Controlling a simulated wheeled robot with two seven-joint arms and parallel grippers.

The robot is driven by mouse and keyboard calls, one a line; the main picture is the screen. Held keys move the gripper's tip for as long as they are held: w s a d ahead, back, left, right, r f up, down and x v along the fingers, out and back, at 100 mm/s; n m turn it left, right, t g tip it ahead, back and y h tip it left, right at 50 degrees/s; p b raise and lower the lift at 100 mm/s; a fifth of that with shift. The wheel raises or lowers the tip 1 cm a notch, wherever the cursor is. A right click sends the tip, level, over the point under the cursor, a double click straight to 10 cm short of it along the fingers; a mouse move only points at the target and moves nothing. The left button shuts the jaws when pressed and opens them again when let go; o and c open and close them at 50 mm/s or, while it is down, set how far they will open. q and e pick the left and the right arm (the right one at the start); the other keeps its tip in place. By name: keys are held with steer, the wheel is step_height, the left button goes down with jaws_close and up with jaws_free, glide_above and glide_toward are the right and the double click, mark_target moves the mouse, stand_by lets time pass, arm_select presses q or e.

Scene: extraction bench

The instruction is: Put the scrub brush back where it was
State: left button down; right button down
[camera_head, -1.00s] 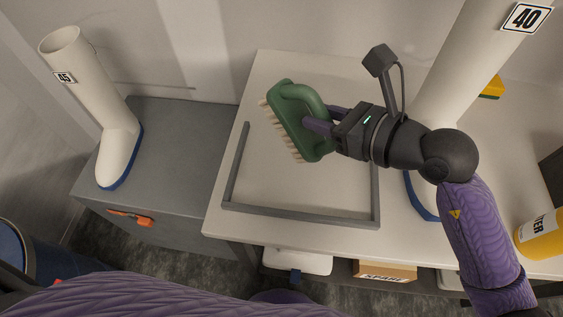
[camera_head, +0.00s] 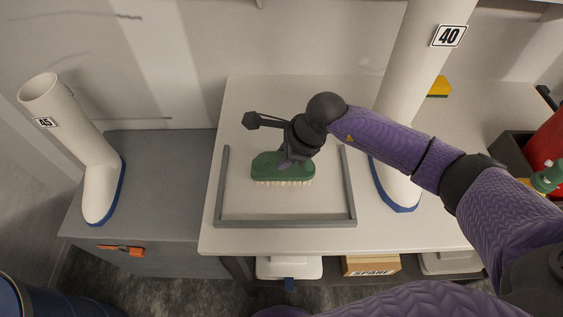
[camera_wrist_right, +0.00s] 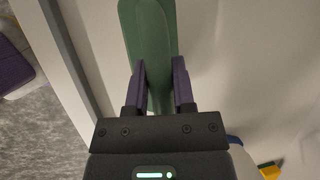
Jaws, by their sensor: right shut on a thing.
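The green scrub brush (camera_head: 283,170) has pale bristles that point down, toward the picture's front. It is over the area inside the grey frame (camera_head: 285,222) on the white bench (camera_head: 250,98). I cannot tell whether the bristles touch the bench top. My right gripper (camera_head: 288,160) is shut on the brush's green handle from above. In the right wrist view the brush (camera_wrist_right: 150,40) sits between the two purple fingers (camera_wrist_right: 158,85). My left gripper is not in view.
A white boot marked 40 (camera_head: 405,95) stands right of the frame, close to my right forearm. A boot marked 45 (camera_head: 85,150) stands on the grey cabinet (camera_head: 165,160) at left. A yellow sponge (camera_head: 438,87) lies at back right. Inside the frame, around the brush, is clear.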

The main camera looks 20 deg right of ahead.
steer(key=shift+f, duration=0.95)
steer(key=shift+r, duration=0.1)
steer(key=shift+c, duration=2.2)
jaws_free()
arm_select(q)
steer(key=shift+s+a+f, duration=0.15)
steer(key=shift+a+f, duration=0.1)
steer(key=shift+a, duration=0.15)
arm_select(e)
steer(key=shift+r, duration=0.2)
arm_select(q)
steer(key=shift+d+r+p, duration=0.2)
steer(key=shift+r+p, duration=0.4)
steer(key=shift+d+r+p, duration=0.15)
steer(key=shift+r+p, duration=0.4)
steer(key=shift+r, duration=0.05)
arm_select(e)
steer(key=v, duration=1.1)
steer(key=shift+s+r, duration=0.15)
steer(key=shift+r, duration=0.15)
